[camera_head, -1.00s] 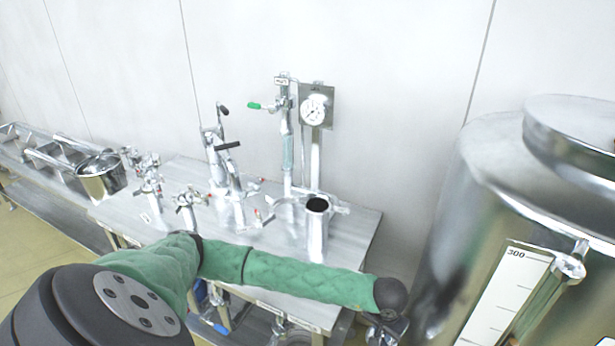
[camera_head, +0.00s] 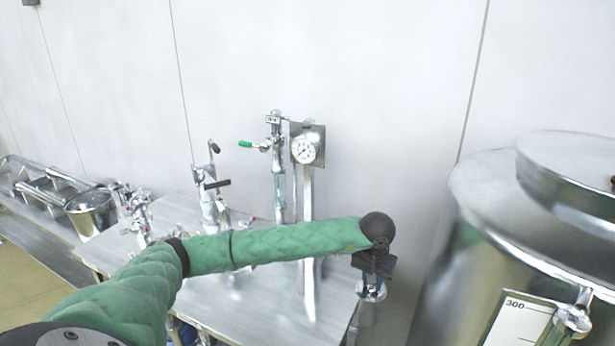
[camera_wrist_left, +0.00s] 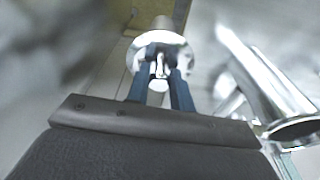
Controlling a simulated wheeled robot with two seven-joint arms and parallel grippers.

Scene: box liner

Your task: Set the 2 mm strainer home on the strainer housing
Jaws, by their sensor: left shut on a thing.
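My left gripper (camera_head: 374,268) is at the end of the green-sleeved arm, over the right edge of the steel table. It is shut on the 2 mm strainer (camera_head: 371,292), whose shiny round flange (camera_wrist_left: 138,50) shows in the left wrist view. There the dark fingers (camera_wrist_left: 160,82) close on its small grip. My right gripper is not in view.
A pressure gauge (camera_head: 304,150) and a green-handled valve (camera_head: 250,144) stand behind my arm. Valves with black levers (camera_head: 216,184) are further left. A bucket (camera_head: 92,212) sits far left. A large steel tank (camera_head: 470,235) stands close on the right.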

